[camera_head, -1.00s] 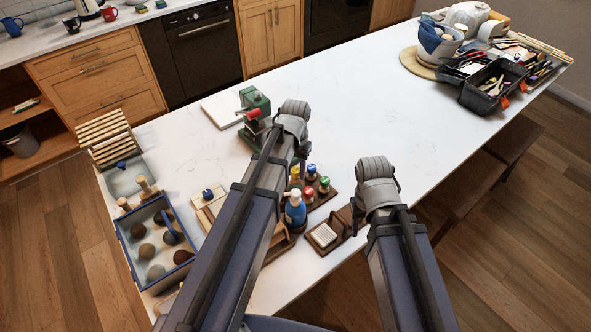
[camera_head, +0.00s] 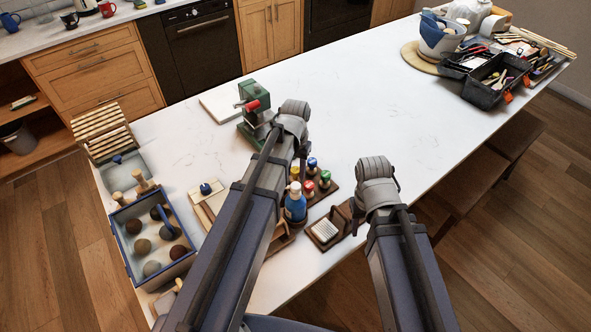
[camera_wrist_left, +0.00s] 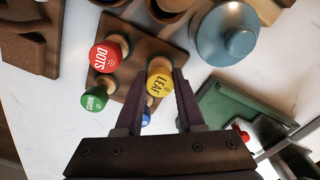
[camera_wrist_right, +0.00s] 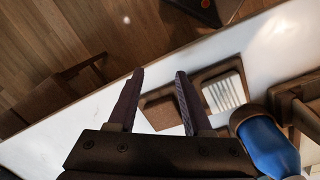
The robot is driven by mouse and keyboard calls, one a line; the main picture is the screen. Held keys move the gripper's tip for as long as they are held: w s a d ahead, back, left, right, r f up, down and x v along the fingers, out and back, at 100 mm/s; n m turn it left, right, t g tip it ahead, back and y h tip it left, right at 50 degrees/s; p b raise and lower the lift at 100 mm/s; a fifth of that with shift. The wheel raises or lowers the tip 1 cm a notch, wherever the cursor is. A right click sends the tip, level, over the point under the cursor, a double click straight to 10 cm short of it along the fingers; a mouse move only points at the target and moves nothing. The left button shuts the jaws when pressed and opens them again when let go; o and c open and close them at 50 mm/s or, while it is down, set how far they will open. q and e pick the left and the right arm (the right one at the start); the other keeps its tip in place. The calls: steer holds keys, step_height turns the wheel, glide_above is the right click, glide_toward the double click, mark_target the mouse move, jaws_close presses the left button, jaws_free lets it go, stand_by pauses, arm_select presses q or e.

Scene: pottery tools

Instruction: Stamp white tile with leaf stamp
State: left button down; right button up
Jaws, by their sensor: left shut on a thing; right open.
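The yellow leaf stamp (camera_wrist_left: 158,84), with LEAF on its top, is between the fingers of my left gripper (camera_wrist_left: 160,96) in the left wrist view. The gripper is shut on it, over the brown stamp rack (camera_wrist_left: 128,110). I cannot tell whether the stamp is clear of the rack. The red DOTS stamp (camera_wrist_left: 105,56) and green WAVES stamp (camera_wrist_left: 95,99) stand beside it. My right gripper (camera_wrist_right: 157,73) is open and empty near the counter edge.
A green press (camera_head: 254,130) stands behind the left gripper. A blue bottle (camera_head: 295,206) and a wooden tray with a ribbed white block (camera_head: 325,231) are near the front edge. A blue-rimmed box (camera_head: 150,240) is at left. The counter's middle is clear.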

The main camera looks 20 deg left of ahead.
arm_select(q)
steer(key=shift+f, duration=0.25)
arm_select(e)
steer(key=shift+f, duration=0.25)
arm_select(q)
steer(key=shift+c, duration=2.2)
jaws_free()
arm_select(e)
steer(key=shift+r, duration=0.1)
